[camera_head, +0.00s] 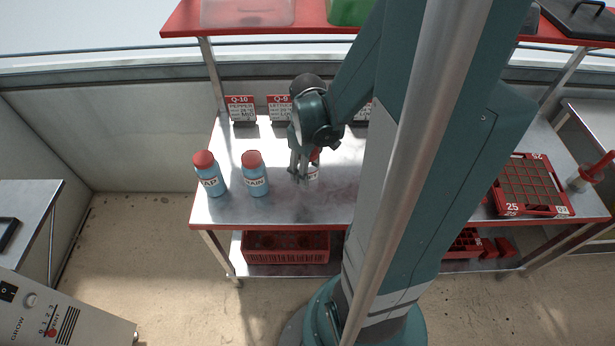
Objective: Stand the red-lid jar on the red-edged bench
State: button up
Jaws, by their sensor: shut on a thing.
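My gripper (303,175) is over the middle of the red-edged bench (230,212), pointing down. It is shut on a small jar with a red lid and a pale label (313,173). The fingers hide much of the jar; it looks upright. I cannot tell whether its base touches the bench top or is slightly above it.
Two blue red-capped bottles, one marked TAP (210,180) and one RAIN (255,180), stand left of my gripper. Sign cards (241,108) line the back. A red-framed cell tray (530,185) lies at the right. A red shelf (180,20) overhangs the back. My arm hides the bench's middle right.

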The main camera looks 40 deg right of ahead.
jog(key=shift+f+b, duration=0.6)
jog(key=shift+f, duration=1.4)
jog(key=shift+f, duration=0.2)
jog(key=o, duration=0.9)
jog(key=shift+r, duration=0.2)
jog(key=shift+r+p, duration=1.6)
jog(key=shift+r, duration=4.4)
jog(key=a+r+t, duration=0.2)
jog(key=a+r, duration=0.3)
jog(key=a, duration=0.2)
jog(key=w+a+r+m+t, duration=0.1)
jog(key=a+r+t, duration=0.1)
jog(key=a+r, duration=0.3)
jog(key=w+a+r+m+t, duration=0.1)
jog(key=a+r+t, duration=0.2)
jog(key=a+r, duration=0.3)
jog(key=shift+a+r, duration=0.1)
jog(key=shift+a, duration=2.55)
